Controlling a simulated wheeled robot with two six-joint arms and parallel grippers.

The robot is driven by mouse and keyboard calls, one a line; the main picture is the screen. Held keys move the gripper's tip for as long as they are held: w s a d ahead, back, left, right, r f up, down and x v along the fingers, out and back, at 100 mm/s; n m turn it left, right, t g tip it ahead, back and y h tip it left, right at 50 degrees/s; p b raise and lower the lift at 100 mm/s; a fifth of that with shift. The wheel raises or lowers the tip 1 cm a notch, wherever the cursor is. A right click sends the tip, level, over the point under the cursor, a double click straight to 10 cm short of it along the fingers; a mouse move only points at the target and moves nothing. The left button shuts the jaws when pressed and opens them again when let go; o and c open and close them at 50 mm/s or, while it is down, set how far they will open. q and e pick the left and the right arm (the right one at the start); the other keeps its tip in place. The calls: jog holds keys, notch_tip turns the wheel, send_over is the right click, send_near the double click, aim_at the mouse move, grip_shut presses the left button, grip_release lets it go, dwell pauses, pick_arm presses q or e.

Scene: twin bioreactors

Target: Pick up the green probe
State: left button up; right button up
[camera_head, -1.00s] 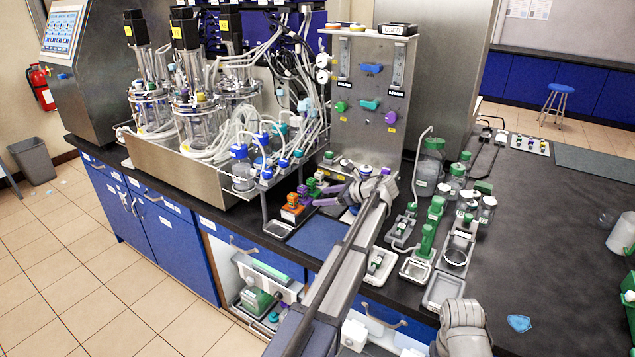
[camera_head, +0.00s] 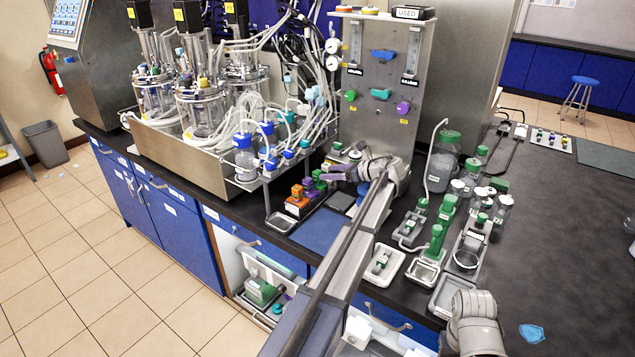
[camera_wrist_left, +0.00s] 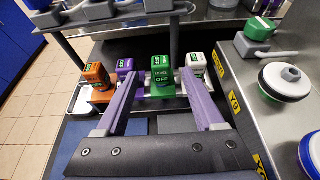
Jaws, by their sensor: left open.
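The green probe (camera_wrist_left: 162,76) stands upright in a row of block-headed probes in the left wrist view, with dark lettering on its face. It has a purple probe on its left and a white probe on its right. In the head view the green probe (camera_head: 320,183) is small, beside the orange and purple ones. My left gripper (camera_wrist_left: 159,88) is open, its two purple fingers pointing toward the green probe, one on each side of it in the picture. I cannot tell the remaining distance. The left gripper (camera_head: 343,173) also shows in the head view. The right gripper is not visible.
An orange probe (camera_wrist_left: 97,76) and a white probe (camera_wrist_left: 195,64) flank the row. The bioreactor vessels (camera_head: 203,105) stand behind on the left. Green-capped bottles (camera_head: 445,160) and small trays (camera_head: 424,271) stand right of my left arm. The right countertop is largely clear.

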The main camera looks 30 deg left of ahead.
aim_at(319, 172)
pick_arm(q)
jog(key=b+x, duration=0.1)
jog(key=x, duration=0.3)
jog(key=shift+a+b, duration=0.2)
jog(key=shift+b, duration=0.15)
jog(key=shift+w+a, duration=0.1)
jog(key=shift+a, duration=0.25)
grip_shut()
